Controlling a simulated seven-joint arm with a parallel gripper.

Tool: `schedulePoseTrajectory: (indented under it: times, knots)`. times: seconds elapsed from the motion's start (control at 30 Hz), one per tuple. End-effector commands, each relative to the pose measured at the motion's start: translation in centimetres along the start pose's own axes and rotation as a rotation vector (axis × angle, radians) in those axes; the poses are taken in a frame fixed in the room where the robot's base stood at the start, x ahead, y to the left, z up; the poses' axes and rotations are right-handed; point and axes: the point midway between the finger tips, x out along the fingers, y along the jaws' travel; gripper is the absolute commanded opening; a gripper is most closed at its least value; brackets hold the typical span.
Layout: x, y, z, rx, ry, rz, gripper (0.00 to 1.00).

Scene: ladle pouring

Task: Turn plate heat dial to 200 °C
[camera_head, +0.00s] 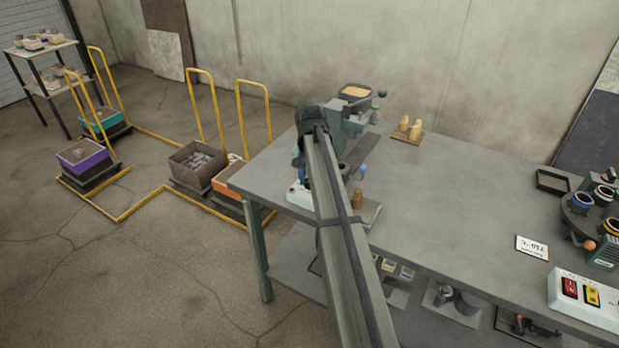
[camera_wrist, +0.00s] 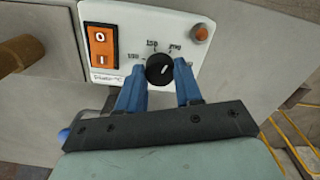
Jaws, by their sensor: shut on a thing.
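The plate heat dial (camera_wrist: 153,73) is a black round knob with a short white mark, on the white control panel (camera_wrist: 122,20) in the wrist view. Labels reading about 100, 150 and 200 run in an arc above it. The mark slants toward the upper right, but its exact setting is hard to read. The blue fingers of my gripper (camera_wrist: 160,76) are shut on the dial, one on each side. In the head view the panel's white box (camera_head: 299,196) shows at the table's left edge, and my arm hides the dial.
An orange rocker switch (camera_wrist: 102,48) sits left of the dial and a round orange lamp (camera_wrist: 200,33) at upper right. On the table (camera_head: 450,190), a sign reads 710 °C (camera_head: 532,247). The table's middle is mostly clear.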

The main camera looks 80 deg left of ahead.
Motion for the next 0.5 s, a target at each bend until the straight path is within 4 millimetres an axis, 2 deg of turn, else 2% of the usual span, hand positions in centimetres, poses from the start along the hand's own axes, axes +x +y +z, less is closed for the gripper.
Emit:
schedulePoseTrajectory:
  times: [0.2,0.5]
  knots:
    - [-0.02,0.00,-0.01,0.084,0.000,0.000,0.04]
    - [-0.02,-0.01,-0.01,0.120,0.000,0.000,0.04]
